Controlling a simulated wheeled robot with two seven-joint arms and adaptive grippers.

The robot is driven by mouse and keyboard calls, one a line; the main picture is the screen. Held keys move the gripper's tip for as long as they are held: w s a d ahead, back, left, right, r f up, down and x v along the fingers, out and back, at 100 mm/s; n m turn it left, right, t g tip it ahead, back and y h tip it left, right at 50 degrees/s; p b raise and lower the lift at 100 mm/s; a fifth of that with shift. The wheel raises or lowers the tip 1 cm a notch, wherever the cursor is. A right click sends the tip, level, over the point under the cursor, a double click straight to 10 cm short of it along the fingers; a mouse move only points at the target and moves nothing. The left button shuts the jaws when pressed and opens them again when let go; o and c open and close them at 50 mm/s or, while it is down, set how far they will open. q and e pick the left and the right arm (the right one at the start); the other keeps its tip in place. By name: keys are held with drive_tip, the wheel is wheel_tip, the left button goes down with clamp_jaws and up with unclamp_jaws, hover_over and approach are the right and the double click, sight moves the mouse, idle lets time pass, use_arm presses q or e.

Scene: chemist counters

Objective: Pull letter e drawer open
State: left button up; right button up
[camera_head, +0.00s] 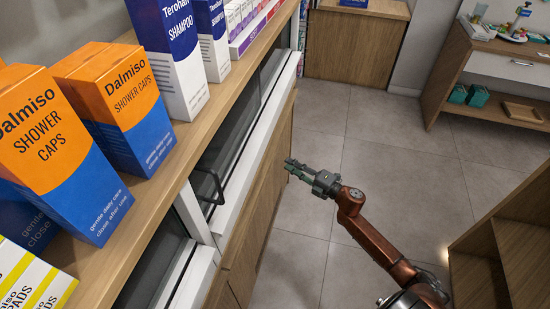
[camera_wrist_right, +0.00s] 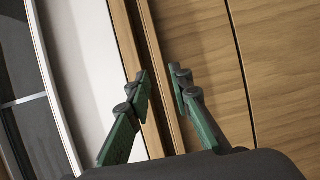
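Wooden drawer or cupboard fronts (camera_head: 264,208) run along the counter's side, below a white-framed glass section. They look shut, and no letter e can be read on them. My right gripper (camera_head: 292,169) is beside this counter, over the aisle, and appears empty. In the right wrist view my right gripper (camera_wrist_right: 161,84) has its two green fingers apart, with nothing seen between them. A wooden edge and panel seams lie behind the fingers, and wooden fronts (camera_wrist_right: 200,45) fill the right side. I cannot tell whether the fingertips touch the wood. My left gripper is not in view.
A black handle (camera_head: 211,188) sits on the glass section. Orange and blue shower cap boxes (camera_head: 115,105) and shampoo boxes (camera_head: 172,55) stand on the counter top. A wooden shelf unit (camera_head: 515,250) stands at the lower right. The tiled floor (camera_head: 395,150) between is clear.

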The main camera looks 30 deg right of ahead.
drive_tip(key=b+x, duration=0.1)
drive_tip(key=x, duration=0.6)
drive_tip(key=shift+w+a+r, duration=0.15)
drive_tip(key=shift+w, duration=0.2)
clamp_jaws()
